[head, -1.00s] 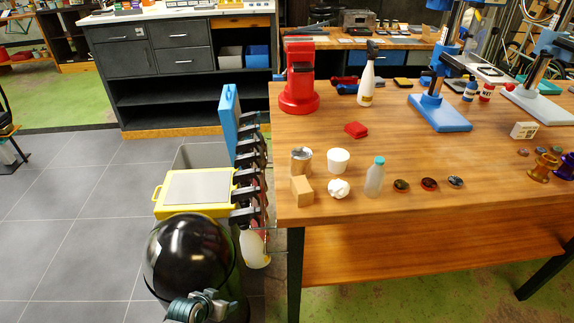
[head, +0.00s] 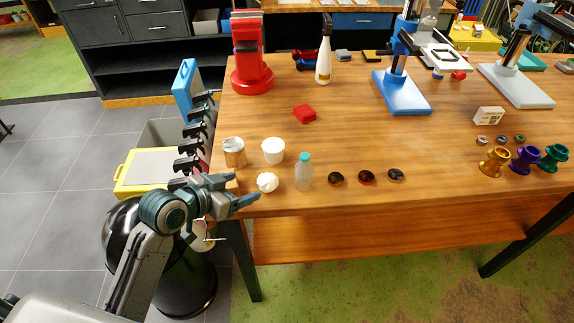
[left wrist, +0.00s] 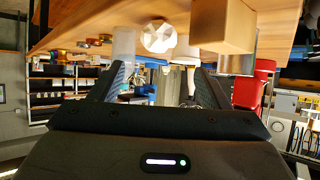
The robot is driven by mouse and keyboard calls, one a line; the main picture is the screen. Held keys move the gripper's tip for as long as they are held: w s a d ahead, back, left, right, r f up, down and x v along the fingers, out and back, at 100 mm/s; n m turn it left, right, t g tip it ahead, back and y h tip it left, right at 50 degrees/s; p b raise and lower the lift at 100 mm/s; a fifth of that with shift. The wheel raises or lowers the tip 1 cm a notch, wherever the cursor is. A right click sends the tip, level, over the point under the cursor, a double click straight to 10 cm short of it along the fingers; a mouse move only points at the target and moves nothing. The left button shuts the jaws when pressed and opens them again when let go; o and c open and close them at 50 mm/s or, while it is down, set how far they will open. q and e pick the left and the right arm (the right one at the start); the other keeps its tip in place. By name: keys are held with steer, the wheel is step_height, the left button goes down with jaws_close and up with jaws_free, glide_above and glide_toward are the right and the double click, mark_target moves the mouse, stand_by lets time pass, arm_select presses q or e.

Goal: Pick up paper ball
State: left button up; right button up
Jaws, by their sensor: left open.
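The paper ball (head: 267,182) is white and crumpled and lies on the wooden table (head: 350,130) near its front left edge. It also shows in the left wrist view (left wrist: 158,38), where the picture is upside down. My left gripper (head: 244,190) is at the table's front left corner, just left of the ball, with its fingers pointing towards it. Its two fingers also show in the left wrist view (left wrist: 160,76), apart with nothing between them. The ball appears beyond the fingertips, not gripped. My right gripper is not in view.
A clear bottle (head: 304,175) stands right of the ball. A white cup (head: 273,150) and a can (head: 234,153) stand behind it. A cardboard box (left wrist: 222,25) is close by in the left wrist view. Several dark round pieces (head: 366,178) lie farther right.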

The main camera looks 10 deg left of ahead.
mark_target(266, 178)
arm_select(q)
steer(key=shift+w+d+r, duration=0.1)
steer(key=shift+w+d, duration=0.1)
steer(key=shift+w, duration=0.3)
steer(key=shift+p+x, duration=0.5)
steer(key=shift+x, duration=0.3)
steer(key=x, duration=0.2)
steer(key=shift+w+d+f, duration=0.25)
steer(key=p+x, duration=0.3)
steer(key=x, duration=0.1)
steer(key=shift+w+d+f, duration=0.1)
steer(key=shift+w+d, duration=0.05)
steer(key=shift+d, duration=0.05)
steer(key=shift+w+d+f, duration=0.1)
steer(key=shift+w+f, duration=0.1)
steer(key=shift+f, duration=0.05)
steer(key=shift+s, duration=0.1)
steer(key=c, duration=1)
